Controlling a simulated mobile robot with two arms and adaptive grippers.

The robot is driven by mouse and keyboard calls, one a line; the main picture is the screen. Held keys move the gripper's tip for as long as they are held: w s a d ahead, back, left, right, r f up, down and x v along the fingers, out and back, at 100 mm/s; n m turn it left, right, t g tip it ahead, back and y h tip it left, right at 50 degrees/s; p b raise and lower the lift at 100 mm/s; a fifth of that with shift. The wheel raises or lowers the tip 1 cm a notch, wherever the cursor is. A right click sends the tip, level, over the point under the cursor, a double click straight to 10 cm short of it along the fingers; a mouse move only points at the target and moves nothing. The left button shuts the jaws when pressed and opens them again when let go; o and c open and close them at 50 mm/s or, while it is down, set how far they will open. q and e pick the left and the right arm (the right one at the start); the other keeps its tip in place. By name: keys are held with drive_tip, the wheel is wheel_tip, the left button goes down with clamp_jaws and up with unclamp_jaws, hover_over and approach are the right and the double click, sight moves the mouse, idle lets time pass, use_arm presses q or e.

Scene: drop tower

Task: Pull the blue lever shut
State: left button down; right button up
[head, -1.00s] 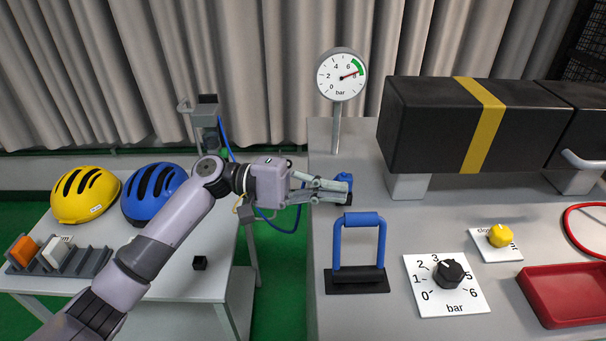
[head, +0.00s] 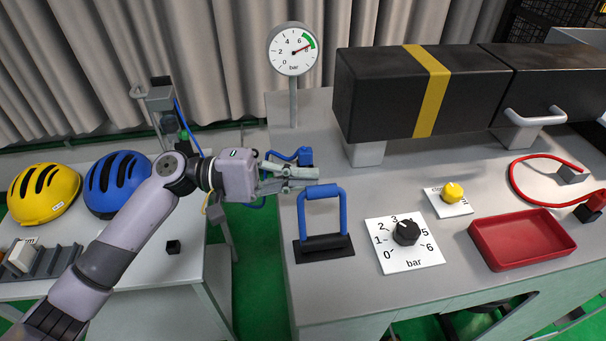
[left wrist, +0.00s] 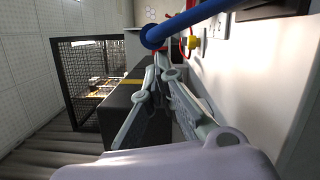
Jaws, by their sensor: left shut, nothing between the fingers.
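The blue lever (head: 343,213) is an upright U-shaped handle on a black base (head: 324,248) near the bench's left front. In the left wrist view its blue bar (left wrist: 190,22) crosses the top, close to the fingertips. My left gripper (head: 316,174) reaches in from the left, just behind the lever's top bar. It is shut and empty; its fingers also show in the left wrist view (left wrist: 160,70). I cannot tell whether they touch the bar. My right gripper is not in view.
A small blue fitting (head: 305,156) sits behind my left fingers. A gauge (head: 293,50) stands at the back. A dial plate (head: 379,258), a yellow knob (head: 452,192) and a red tray (head: 522,262) lie to the right. A black tower (head: 385,95) lies behind them.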

sight(308, 188)
use_arm(q)
drive_tip(key=shift+s+d+r+m, duration=0.1)
drive_tip(key=shift+s+r+m, duration=0.1)
drive_tip(key=shift+m, duration=0.2)
drive_tip(key=shift+s+r, duration=0.1)
drive_tip(key=s+m+b, duration=0.1)
drive_tip(key=s+r+m+b, duration=0.1)
drive_tip(key=m, duration=0.1)
drive_tip(key=s+r+m+y+b, duration=0.1)
drive_tip(key=shift+s+d, duration=0.2)
drive_tip(key=shift+d, duration=0.15)
drive_tip(key=shift+s+d+r+m+y+b, duration=0.1)
drive_tip(key=shift+s+m+y+b, duration=0.1)
drive_tip(key=shift+s+m, duration=0.25)
drive_tip(key=shift+s+d+r+m+y+b, duration=0.15)
drive_tip(key=shift+s+m, duration=0.1)
drive_tip(key=shift+m, duration=0.3)
drive_tip(key=shift+s+d+r+m+t+y+b, duration=0.15)
drive_tip(key=shift+s+m+b, duration=0.15)
drive_tip(key=shift+s+m, duration=0.3)
drive_tip(key=shift+s+m+t+y+b, duration=0.15)
drive_tip(key=shift+s+m+b, duration=0.2)
drive_tip(key=shift+s, duration=0.3)
drive_tip(key=shift+s+m, duration=0.3)
drive_tip(key=shift+m, duration=0.05)
drive_tip(key=shift+s+d, duration=0.1)
drive_tip(key=shift+s, duration=0.05)
